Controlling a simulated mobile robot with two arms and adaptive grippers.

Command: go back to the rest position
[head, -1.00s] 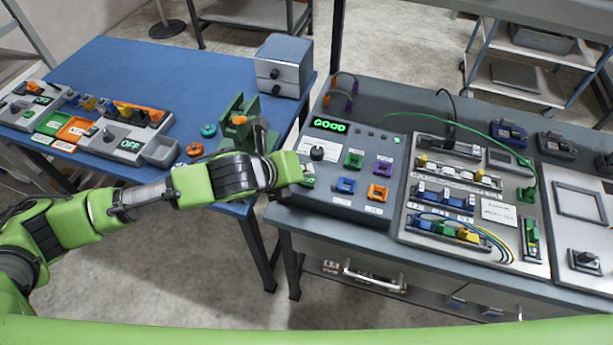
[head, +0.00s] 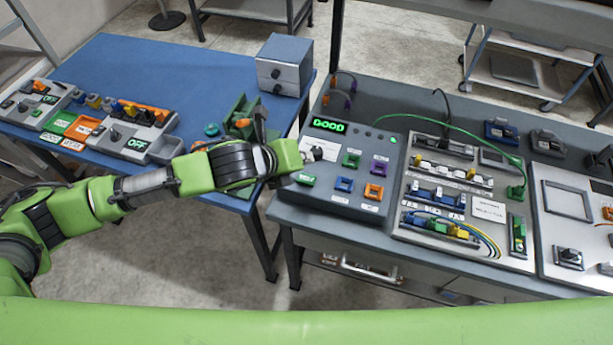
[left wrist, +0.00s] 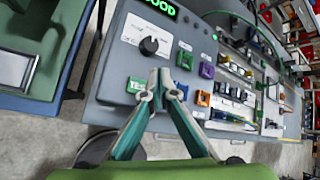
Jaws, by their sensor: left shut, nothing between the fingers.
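My left gripper (head: 308,154) is at the end of my green arm, in front of the left part of the grey test panel (head: 335,203) in the head view. Its fingers hardly show there. In the left wrist view the gripper (left wrist: 162,76) has its fingertips together with nothing between them. They appear over the panel, between the black knob (left wrist: 149,46) and the row of coloured sockets. The panel's display (head: 328,126) reads GOOD in green. My right gripper is in neither view.
A blue table (head: 130,70) on the left bears switch boxes and a grey drawer box (head: 284,65). A green and orange fixture (head: 240,120) stands close behind my left forearm. A connector board (head: 470,215) lies right of the panel. Bare floor shows between the tables.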

